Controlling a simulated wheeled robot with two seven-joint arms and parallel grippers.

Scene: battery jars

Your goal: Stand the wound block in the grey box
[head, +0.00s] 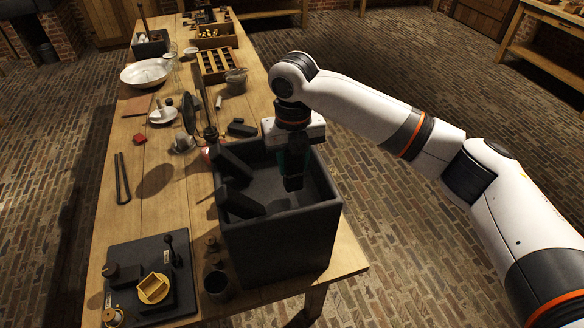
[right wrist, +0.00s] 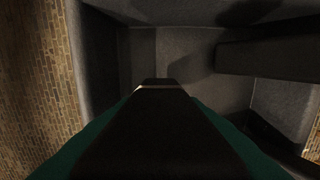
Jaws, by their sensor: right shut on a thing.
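The grey box (head: 282,244), dark and open-topped, stands at the near right corner of the wooden table in the head view. Its inner wall (right wrist: 185,60) fills much of the right wrist view. My right gripper (head: 293,158) points down inside the box's opening, shut on the wound block (head: 293,182), which looks dark with green beside it. The block also shows large and dark in the right wrist view (right wrist: 160,130). It hangs roughly upright; I cannot tell whether its lower end touches the floor. The fingers partly hide it. My left gripper is out of view.
Two dark bars, an upper one (head: 233,162) and a lower one (head: 240,201), lie at the left side of the box. A black board with small fittings (head: 128,252) lies at the near left. Brick floor is clear at right.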

